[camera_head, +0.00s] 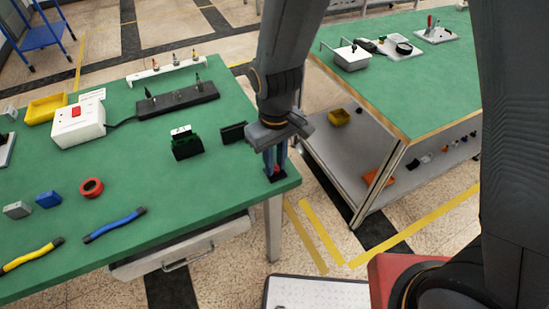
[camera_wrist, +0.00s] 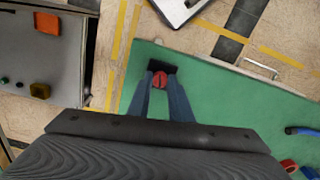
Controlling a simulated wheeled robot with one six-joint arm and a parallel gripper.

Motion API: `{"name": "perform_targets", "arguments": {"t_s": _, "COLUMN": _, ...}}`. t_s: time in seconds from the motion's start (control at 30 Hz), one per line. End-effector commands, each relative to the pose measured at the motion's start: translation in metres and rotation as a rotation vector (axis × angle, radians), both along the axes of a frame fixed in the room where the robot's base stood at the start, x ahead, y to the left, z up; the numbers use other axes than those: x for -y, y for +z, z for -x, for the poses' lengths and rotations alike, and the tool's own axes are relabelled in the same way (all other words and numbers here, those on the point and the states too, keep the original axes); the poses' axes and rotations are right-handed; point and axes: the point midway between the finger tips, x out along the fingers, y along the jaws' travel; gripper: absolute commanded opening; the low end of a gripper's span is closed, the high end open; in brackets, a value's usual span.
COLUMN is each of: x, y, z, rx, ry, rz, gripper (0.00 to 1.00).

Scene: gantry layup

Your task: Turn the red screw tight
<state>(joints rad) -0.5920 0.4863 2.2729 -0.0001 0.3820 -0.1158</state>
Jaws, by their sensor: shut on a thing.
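The red screw (camera_wrist: 159,80) shows in the wrist view between the two blue-grey fingertips of my gripper (camera_wrist: 160,84). It sits at a small black block (camera_wrist: 163,66) near the corner of the green table. In the head view my gripper (camera_head: 275,168) points down at the table's right front corner, with its fingers closed around the red screw (camera_head: 277,169). The black block (camera_head: 276,177) shows just below the fingertips. The screw's shaft and how deep it sits are hidden.
A black-green block (camera_head: 186,143) and a dark plate (camera_head: 233,132) stand left of my gripper. A white box with a red button (camera_head: 78,122), a red ring (camera_head: 91,188) and a blue tool (camera_head: 115,225) lie further left. A second green table (camera_head: 420,80) stands to the right.

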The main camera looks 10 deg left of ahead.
Motion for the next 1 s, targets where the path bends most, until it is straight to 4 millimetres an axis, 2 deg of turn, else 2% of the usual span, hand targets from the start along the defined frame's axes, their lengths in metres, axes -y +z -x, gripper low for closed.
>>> {"name": "perform_targets", "arguments": {"t_s": 0.4, "x": 0.0, "y": 0.0008, "z": 0.0011, "rx": -0.002, "ry": -0.162, "rz": 0.001, "gripper": 0.0}}
{"name": "perform_targets", "arguments": {"t_s": 0.87, "x": -0.0001, "y": 0.0003, "z": 0.0011, "rx": -0.002, "ry": -0.176, "rz": 0.001, "gripper": 0.0}}
{"name": "perform_targets", "arguments": {"t_s": 0.9, "x": -0.0001, "y": 0.0003, "z": 0.0011, "rx": -0.002, "ry": -0.176, "rz": 0.001, "gripper": 0.2}}
{"name": "perform_targets", "arguments": {"t_s": 1.0, "x": -0.0001, "y": 0.0003, "z": 0.0008, "rx": -0.002, "ry": -0.176, "rz": 0.001, "gripper": 0.37}}
